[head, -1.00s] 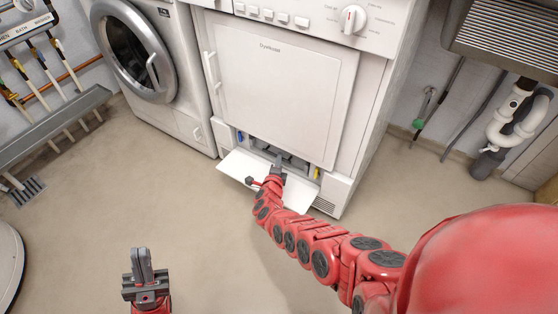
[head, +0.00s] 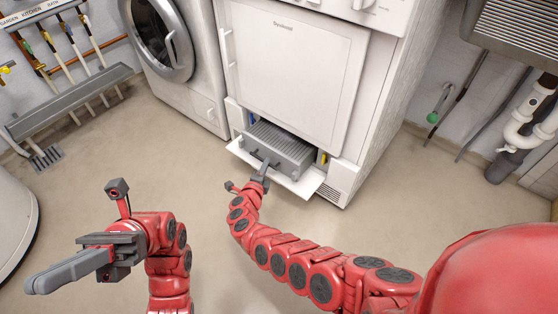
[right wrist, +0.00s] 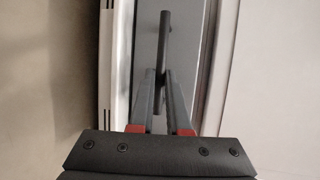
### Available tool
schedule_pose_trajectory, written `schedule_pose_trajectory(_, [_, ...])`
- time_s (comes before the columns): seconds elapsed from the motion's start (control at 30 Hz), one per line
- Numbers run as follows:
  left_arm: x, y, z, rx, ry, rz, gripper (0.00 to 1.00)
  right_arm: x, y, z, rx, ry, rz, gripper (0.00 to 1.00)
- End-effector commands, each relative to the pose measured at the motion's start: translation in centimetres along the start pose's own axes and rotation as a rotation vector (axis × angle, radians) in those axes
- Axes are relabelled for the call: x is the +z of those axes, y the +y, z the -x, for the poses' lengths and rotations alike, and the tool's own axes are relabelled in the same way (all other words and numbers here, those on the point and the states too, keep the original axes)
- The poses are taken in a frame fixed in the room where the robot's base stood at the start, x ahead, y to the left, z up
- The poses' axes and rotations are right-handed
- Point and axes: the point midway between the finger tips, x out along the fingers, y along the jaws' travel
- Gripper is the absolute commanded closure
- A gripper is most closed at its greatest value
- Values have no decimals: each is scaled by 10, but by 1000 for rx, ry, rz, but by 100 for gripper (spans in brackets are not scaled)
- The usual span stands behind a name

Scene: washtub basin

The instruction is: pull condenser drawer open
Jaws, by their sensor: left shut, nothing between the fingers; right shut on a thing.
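The condenser drawer (head: 284,151) is a grey ribbed block in the low opening of the white dryer (head: 290,65). It sticks part way out over the lowered white flap (head: 305,186). My right gripper (head: 262,170) is shut on the drawer's dark handle; in the right wrist view the fingers (right wrist: 160,78) close around the handle bar (right wrist: 164,42) on the grey drawer front. How deep the drawer's hidden part reaches cannot be seen. My left gripper (head: 42,281) is shut and empty, above the floor at the lower left, well away from the dryer.
A washing machine (head: 195,85) with a round door stands left of the dryer. A sink (head: 515,40) with white drain pipes is at the right. The floor (head: 150,150) before the machines is clear.

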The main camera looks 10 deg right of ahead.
Motion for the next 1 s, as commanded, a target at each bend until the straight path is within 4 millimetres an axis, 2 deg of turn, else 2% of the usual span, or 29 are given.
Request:
schedule_pose_trajectory(0.1, [2,1,2,9,-18,-2,100,11,11,29,6,4,-1,100])
schedule_pose_trajectory(0.2, [1,0,1,4,-7,-1,100,20,17,48,5,3,-1,100])
schedule_pose_trajectory(0.4, [-5,-4,-8,-27,52,7,100,31,25,76,3,5,0,100])
schedule_pose_trajectory(0.63, [-8,-6,-13,-45,83,11,100,35,27,87,2,6,1,100])
schedule_pose_trajectory(0.97, [-9,-6,-13,-46,85,11,100,35,27,88,2,6,1,100])
schedule_pose_trajectory(1.0, [-9,-6,-13,-46,85,11,100,36,27,88,2,6,1,80])
